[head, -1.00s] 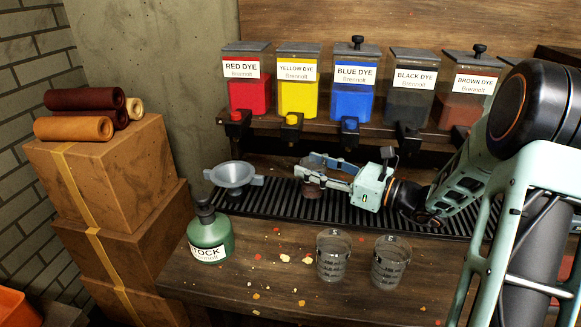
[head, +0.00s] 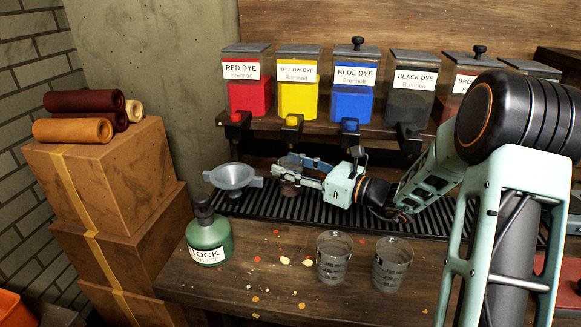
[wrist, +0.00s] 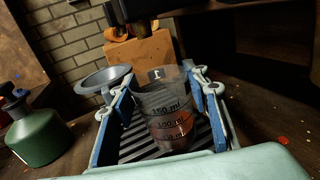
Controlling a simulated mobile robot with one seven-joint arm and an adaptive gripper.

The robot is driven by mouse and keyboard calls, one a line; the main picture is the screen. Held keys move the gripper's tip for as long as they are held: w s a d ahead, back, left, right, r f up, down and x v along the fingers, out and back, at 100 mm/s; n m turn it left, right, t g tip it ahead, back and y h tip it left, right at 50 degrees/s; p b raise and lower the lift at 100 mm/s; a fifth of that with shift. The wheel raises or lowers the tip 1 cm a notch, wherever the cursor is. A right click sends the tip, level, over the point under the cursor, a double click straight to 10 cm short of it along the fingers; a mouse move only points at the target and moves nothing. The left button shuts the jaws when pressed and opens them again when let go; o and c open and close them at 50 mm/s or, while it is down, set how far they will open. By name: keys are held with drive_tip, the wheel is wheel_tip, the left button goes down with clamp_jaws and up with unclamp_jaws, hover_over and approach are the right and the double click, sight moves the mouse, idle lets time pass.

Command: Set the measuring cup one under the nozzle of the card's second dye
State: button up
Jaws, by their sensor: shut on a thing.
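The measuring cup one (wrist: 165,110), clear with a "1" and millilitre marks, is between the fingers of my gripper (wrist: 160,108) in the wrist view. Its lower part looks reddish-brown. In the head view my gripper (head: 293,171) is over the black ribbed tray (head: 330,207), below the yellow dye dispenser (head: 297,92) and its nozzle (head: 291,122). The cup shows there only as a small brownish patch (head: 288,189). Whether its base touches the tray I cannot tell. Red (head: 246,92), blue (head: 352,92) and black (head: 411,92) dispensers stand alongside. No card is visible.
A grey funnel (head: 233,176) stands left of my gripper on the tray. A green stock bottle (head: 208,238) and two clear cups, left (head: 334,257) and right (head: 392,264), stand on the table in front. Boxes with leather rolls (head: 80,130) are at left.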

drive_tip(key=shift+f, duration=0.15)
drive_tip(key=o, duration=1.3)
drive_tip(key=shift+d+r, duration=0.15)
drive_tip(key=shift+r, duration=0.05)
drive_tip(key=p+v, duration=0.1)
drive_tip(key=v, duration=1)
drive_tip(key=shift+s+d, duration=0.25)
drive_tip(key=shift+s, duration=0.05)
